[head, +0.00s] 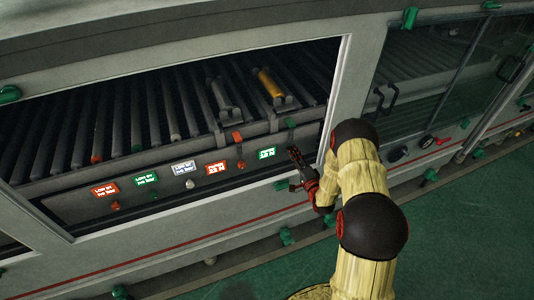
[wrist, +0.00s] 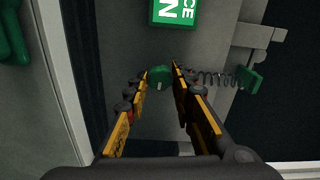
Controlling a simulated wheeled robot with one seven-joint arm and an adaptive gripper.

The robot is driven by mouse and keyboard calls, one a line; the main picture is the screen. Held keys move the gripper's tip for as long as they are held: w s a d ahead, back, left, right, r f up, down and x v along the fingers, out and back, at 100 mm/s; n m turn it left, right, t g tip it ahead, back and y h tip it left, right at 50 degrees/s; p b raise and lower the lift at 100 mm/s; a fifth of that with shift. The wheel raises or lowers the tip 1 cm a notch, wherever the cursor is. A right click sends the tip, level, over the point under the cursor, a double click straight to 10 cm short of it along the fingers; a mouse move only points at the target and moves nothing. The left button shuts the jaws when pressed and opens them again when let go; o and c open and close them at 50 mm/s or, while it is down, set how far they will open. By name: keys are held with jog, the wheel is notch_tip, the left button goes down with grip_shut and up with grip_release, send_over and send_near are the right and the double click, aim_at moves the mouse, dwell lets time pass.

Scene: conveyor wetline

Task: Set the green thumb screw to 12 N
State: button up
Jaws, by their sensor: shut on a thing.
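The green thumb screw (wrist: 160,76) shows in the wrist view between the tips of my gripper (wrist: 161,72). A light mark is on its face. The two yellow-and-black fingers are closed on its sides. In the head view my gripper (head: 294,152) is at the panel, just right of the green label (head: 267,154), and I cannot make out the screw there. The green label (wrist: 174,11) is cut off by the top edge in the wrist view; "N" is readable. A spring (wrist: 215,79) runs right to a green tab (wrist: 249,78). The force setting cannot be read.
Other labels, red (head: 105,189), green (head: 145,179), white (head: 183,168) and orange (head: 217,168), line the panel to the left. Conveyor rollers (head: 150,105) lie behind it. A window frame post (head: 340,95) stands close to my arm. Green floor is open at lower right.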

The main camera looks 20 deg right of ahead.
jog(key=shift+a+f, duration=0.1)
jog(key=shift+f, duration=0.05)
jog(key=shift+m, duration=1.7)
jog(key=o, duration=0.8)
jog(key=s+p, duration=0.1)
jog(key=s, duration=0.5)
jog(key=shift+d, duration=0.2)
